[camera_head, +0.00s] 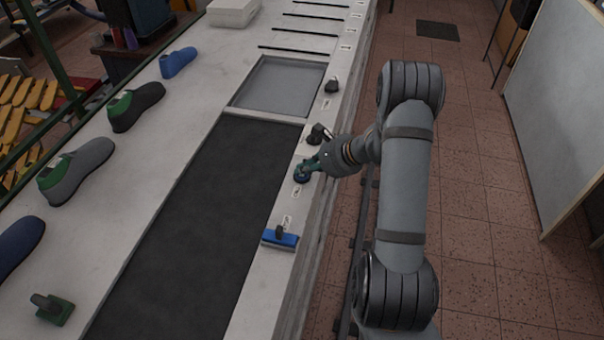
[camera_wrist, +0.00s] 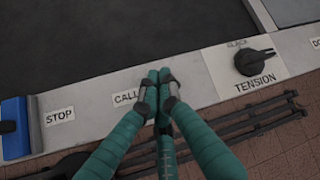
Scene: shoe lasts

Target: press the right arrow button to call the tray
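My gripper (camera_head: 308,166) is at the console's right strip, over a small dark round button (camera_head: 300,178) beside a label. In the wrist view my gripper (camera_wrist: 158,80) has its green fingers drawn together, with nothing visible between them. The tips overlap the right end of the CALL label (camera_wrist: 125,97) and hide what lies under them. No arrow mark can be made out. I cannot tell whether the tips touch the button. A shallow grey tray (camera_head: 280,84) lies in the table beyond the dark belt (camera_head: 205,205).
A black TENSION knob (camera_wrist: 254,62) is right of my fingers. A blue STOP paddle (camera_head: 280,238) is on the near side. Another dark knob (camera_head: 331,86) sits beside the tray. Several shoe lasts, including a grey one (camera_head: 75,170), line the left side.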

